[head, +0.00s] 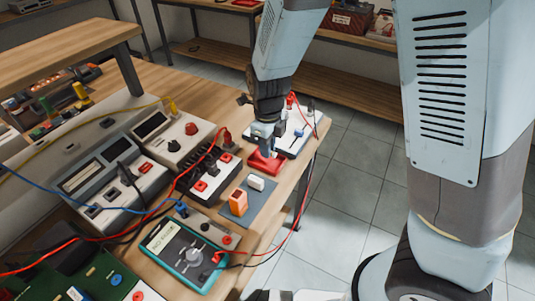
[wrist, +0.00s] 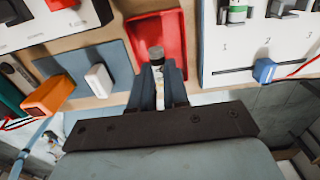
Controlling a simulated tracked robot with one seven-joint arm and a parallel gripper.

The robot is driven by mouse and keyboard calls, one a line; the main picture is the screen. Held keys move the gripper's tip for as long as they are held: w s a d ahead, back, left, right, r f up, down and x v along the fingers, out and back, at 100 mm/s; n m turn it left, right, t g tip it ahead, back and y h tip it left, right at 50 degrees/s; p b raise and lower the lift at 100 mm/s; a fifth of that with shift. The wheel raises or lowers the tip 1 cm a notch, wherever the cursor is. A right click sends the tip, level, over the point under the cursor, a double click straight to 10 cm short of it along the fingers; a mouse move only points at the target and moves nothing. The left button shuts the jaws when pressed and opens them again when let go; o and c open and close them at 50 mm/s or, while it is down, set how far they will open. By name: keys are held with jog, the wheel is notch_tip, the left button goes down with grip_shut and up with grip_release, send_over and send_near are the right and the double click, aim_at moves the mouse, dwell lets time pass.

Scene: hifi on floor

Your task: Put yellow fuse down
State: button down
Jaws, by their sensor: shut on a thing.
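My gripper (wrist: 158,88) reaches down over a shallow red tray (wrist: 172,35) and is shut on a small cylinder, the yellow fuse (wrist: 157,54). Only its grey and dark end shows between the fingers in the wrist view; its yellow part is hidden. The fuse end lies over the lower left part of the tray; I cannot tell whether it touches the tray floor. In the head view my gripper (head: 266,143) stands above the red tray (head: 262,163) near the table's right edge, and the fuse is too small to make out.
A white panel (wrist: 255,52) with numbered slots, a green cylinder (wrist: 237,12) and a blue slider (wrist: 264,70) stands right of the tray. Left lies a blue-grey mat (wrist: 118,62) with orange (wrist: 48,95) and white (wrist: 99,80) blocks. Cables and a meter (head: 186,250) crowd the table.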

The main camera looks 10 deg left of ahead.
jog(key=shift+w+a+f, duration=0.1)
jog(key=shift+w+f, duration=0.05)
jog(key=shift+f, duration=1.65)
jog(key=c, duration=1.1)
grip_release()
jog(key=shift+f, duration=0.1)
notch_tip(320, 180, up, 11)
jog(key=shift+a+r, duration=0.1)
jog(key=shift+r, duration=0.55)
